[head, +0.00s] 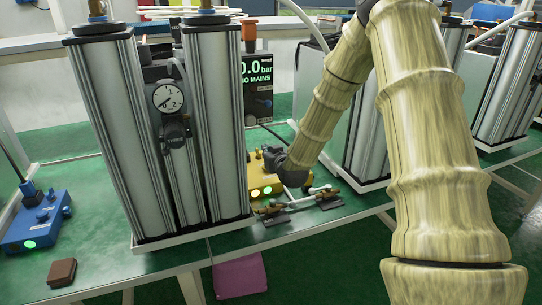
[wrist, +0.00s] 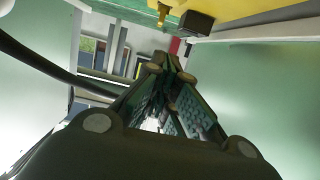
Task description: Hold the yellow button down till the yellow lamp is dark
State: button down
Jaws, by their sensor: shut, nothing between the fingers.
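The yellow box (head: 260,172) stands on the green bench, just right of the near column pair, which partly hides it. My gripper (head: 270,154) reaches down from the right and is at the box's upper right side in the head view. In the wrist view my gripper (wrist: 166,64) is shut and empty. The yellow box (wrist: 245,10) shows at the top edge there, with a dark block (wrist: 197,22) on it. I cannot make out the yellow button, nor whether my fingertips touch it.
The sieve columns (head: 110,130) with a round gauge (head: 168,97) stand left of the yellow box. A blue box (head: 35,220) with a lit lamp is at far left, near a brown block (head: 62,272). A small fitting with white rods (head: 300,202) lies in front of my gripper.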

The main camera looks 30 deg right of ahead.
aim_at(266, 174)
jog(key=shift+w+d+f, duration=0.25)
jog(key=shift+w+f, duration=0.9)
jog(key=shift+f, duration=1.2)
notch_tip(266, 174, down, 2)
jog(key=shift+b, duration=0.4)
jog(key=shift+s, duration=0.15)
jog(key=shift+s+a+f, duration=0.1)
jog(key=shift+s+f, duration=0.1)
jog(key=shift+f, duration=0.2)
jog(key=shift+r, duration=0.1)
jog(key=r+p, duration=0.2)
jog(key=r, duration=0.2)
jog(key=shift+w+r+p, duration=0.25)
jog(key=shift+r+p, duration=0.05)
jog(key=shift+p, duration=0.1)
jog(key=b+v, duration=0.1)
jog(key=v, duration=0.9)
jog(key=shift+r, duration=0.2)
